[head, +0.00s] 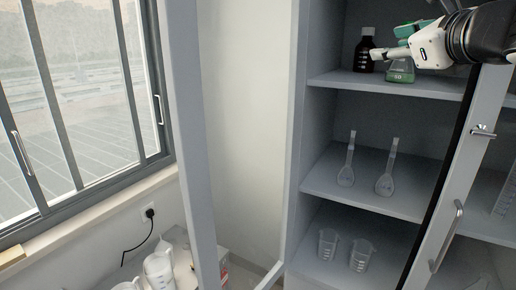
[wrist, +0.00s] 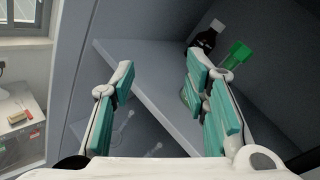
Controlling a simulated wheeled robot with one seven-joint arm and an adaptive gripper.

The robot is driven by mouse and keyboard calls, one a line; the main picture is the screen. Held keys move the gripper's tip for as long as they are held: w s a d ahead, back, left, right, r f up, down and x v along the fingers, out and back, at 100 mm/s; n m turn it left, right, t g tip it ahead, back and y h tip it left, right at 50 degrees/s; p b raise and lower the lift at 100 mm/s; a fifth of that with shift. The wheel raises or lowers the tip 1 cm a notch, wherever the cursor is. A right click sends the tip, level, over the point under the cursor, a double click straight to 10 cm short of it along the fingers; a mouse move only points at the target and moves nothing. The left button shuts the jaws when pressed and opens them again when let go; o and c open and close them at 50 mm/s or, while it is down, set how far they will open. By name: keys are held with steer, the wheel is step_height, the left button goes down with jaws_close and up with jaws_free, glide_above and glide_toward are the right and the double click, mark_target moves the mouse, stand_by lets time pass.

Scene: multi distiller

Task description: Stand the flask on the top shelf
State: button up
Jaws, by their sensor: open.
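A flask with green contents (head: 400,74) stands upright on the top shelf (head: 430,88) of the cabinet, beside a dark bottle (head: 364,52). My gripper (head: 388,42) is at the flask's upper part in the head view and partly covers it. In the wrist view my gripper (wrist: 158,62) has its fingers spread wide with nothing between them. The flask's green top (wrist: 239,52) shows beyond the right finger, which hides most of its body. Whether that finger touches the flask cannot be told.
Two clear long-necked flasks (head: 385,182) stand on the middle shelf and two beakers (head: 360,256) on the lower shelf. An open cabinet door with a handle (head: 448,236) is at the right. The shelf's front edge (wrist: 150,105) runs under my fingers. A window is at the left.

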steer(key=s+a+f+n+g+y, duration=0.5)
steer(key=s+a+f+n, duration=0.4)
steer(key=a+f+n, duration=0.45)
steer(key=s+d+f+n+g+h, duration=0.3)
steer(key=s+f+n+g+h, duration=0.2)
steer(key=s+f+n, duration=0.7)
steer(key=n+g, duration=0.1)
steer(key=n, duration=0.3)
steer(key=shift+s+h, duration=0.3)
steer(key=shift+s, duration=0.1)
steer(key=shift+f, duration=0.1)
